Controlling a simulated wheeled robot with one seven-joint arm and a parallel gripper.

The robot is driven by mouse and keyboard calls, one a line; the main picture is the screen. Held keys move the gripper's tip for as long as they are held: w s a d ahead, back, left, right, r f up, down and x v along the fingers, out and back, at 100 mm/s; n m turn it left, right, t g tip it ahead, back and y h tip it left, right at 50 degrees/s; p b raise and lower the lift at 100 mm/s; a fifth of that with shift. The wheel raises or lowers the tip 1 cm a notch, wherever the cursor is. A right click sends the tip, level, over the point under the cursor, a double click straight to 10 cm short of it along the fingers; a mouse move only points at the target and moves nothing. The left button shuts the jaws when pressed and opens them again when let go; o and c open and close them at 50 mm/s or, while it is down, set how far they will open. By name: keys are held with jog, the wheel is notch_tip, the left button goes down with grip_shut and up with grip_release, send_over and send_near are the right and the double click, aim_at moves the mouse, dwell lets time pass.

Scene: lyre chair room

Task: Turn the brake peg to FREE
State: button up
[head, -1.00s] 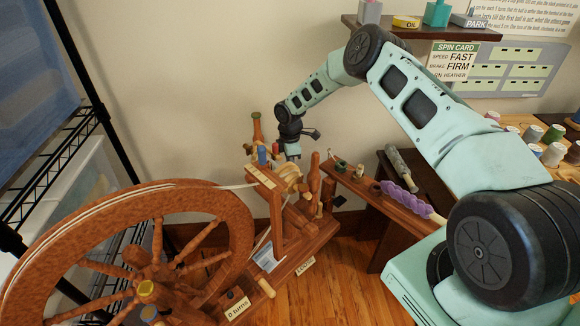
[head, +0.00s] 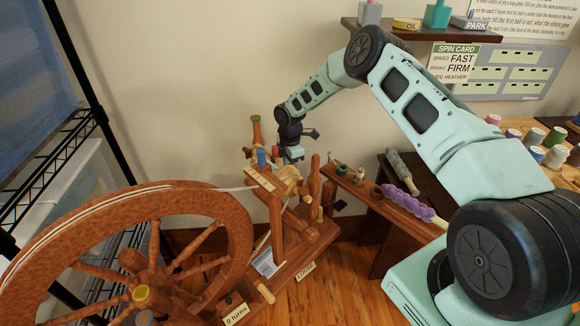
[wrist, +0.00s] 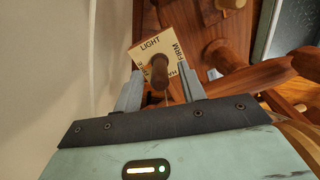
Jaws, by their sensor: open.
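The brake peg (wrist: 159,68) is a brown wooden peg on a square cream plate (wrist: 150,47) in the wrist view. My gripper (wrist: 160,90) is open, with one grey finger on each side of the peg. I cannot tell whether either finger touches it. In the head view my gripper (head: 294,154) is low over the spinning wheel's upright parts, and the peg cannot be made out there. The wooden spinning wheel (head: 236,226) fills the lower left.
A narrow wooden shelf (head: 385,208) with small items and a purple spindle lies right of the wheel. The spin card (head: 452,62) reads FAST and FIRM. A wire rack (head: 50,150) stands left.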

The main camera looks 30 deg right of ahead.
notch_tip(320, 180, up, 17)
jog(key=shift+r, duration=0.2)
dwell(0.3)
dwell(0.4)
